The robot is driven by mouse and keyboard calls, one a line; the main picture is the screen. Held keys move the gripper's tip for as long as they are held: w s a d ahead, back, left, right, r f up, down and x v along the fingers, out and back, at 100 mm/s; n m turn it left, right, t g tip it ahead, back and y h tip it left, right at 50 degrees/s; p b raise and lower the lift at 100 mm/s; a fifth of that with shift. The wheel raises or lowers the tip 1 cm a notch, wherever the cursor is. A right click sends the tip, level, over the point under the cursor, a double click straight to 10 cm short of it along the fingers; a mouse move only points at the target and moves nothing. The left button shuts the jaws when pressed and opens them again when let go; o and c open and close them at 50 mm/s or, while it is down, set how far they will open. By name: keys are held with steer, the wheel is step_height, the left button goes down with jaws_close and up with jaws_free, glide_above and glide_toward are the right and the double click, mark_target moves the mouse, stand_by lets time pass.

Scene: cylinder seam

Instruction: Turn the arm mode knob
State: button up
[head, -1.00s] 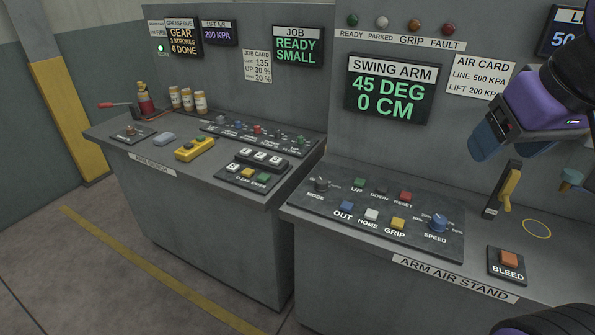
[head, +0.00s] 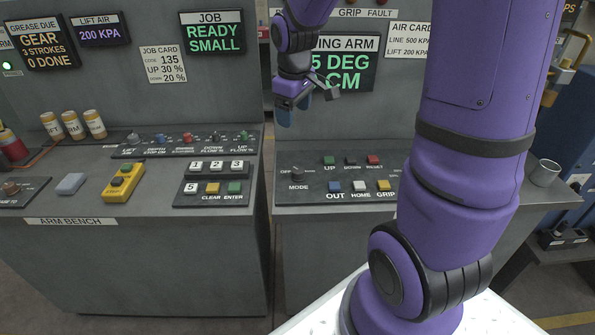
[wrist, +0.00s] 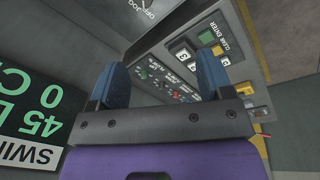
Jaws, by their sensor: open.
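The mode knob (head: 297,173) is a small dark knob at the left end of the arm stand's control panel, above the label MODE. Its pointer direction is too small to read. My gripper (head: 287,116) hangs above and behind the knob in the head view, in front of the swing arm display, apart from the panel. In the wrist view my gripper (wrist: 161,72) shows two blue fingers spread apart with nothing between them. The knob cannot be made out for sure there.
Up, down, reset, out, home and grip buttons (head: 360,186) sit right of the knob. My arm hides the panel's right part. The arm bench with its keypad (head: 212,180) and yellow pendant (head: 123,183) stands left, across a narrow gap. A cup (head: 544,173) stands far right.

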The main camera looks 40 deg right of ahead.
steer(key=n+g, duration=0.1)
steer(key=n, duration=0.1)
glide_above(298, 169)
step_height(298, 169, down, 13)
steer(key=shift+y, duration=0.4)
step_height(298, 169, down, 11)
steer(key=shift+s+r, duration=0.1)
steer(key=c, duration=0.9)
